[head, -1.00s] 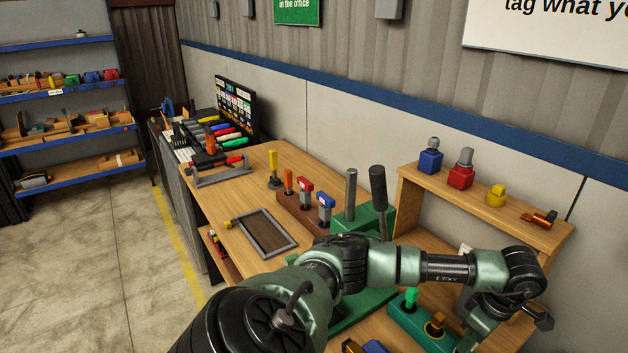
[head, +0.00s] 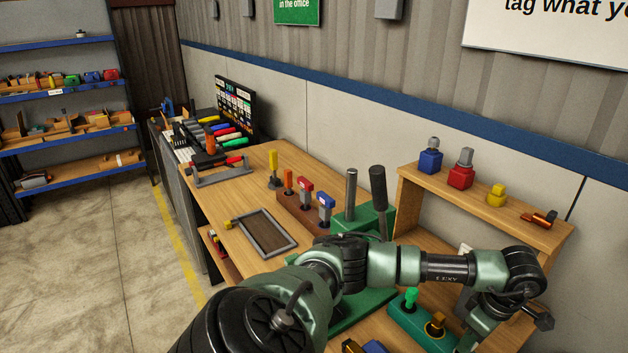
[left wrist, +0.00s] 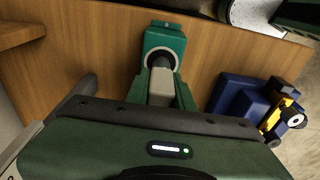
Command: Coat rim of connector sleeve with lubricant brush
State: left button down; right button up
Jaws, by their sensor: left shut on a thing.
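My left gripper (left wrist: 163,88) is shut on a pale grey piece (left wrist: 160,84), held between its two green fingers. Just beyond the fingers in the left wrist view is a teal block (left wrist: 153,39) with a dark round ring; I cannot tell whether the held piece touches it. In the head view my left arm reaches across the bench, and its fingertips are not visible. A teal fixture (head: 408,322) there carries a green knob (head: 411,296) and a gold ringed part (head: 436,324). I cannot tell which part is the connector sleeve or the brush. My right gripper is not in view.
A blue block (left wrist: 236,100) with a yellow and black part (left wrist: 285,112) lies right of the gripper. A wooden shelf (head: 480,198) holds coloured blocks. A green lever press (head: 372,217), tool stand (head: 300,208) and framed tray (head: 262,233) stand on the bench.

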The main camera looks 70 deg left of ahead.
pick_arm(q)
jog(key=shift+r, duration=0.2)
jog(key=shift+w+r+p, duration=0.1)
jog(key=shift+r+p, duration=0.45)
jog(key=shift+r, duration=0.3)
jog(key=shift+r+p, duration=0.95)
jog(key=shift+r, duration=1)
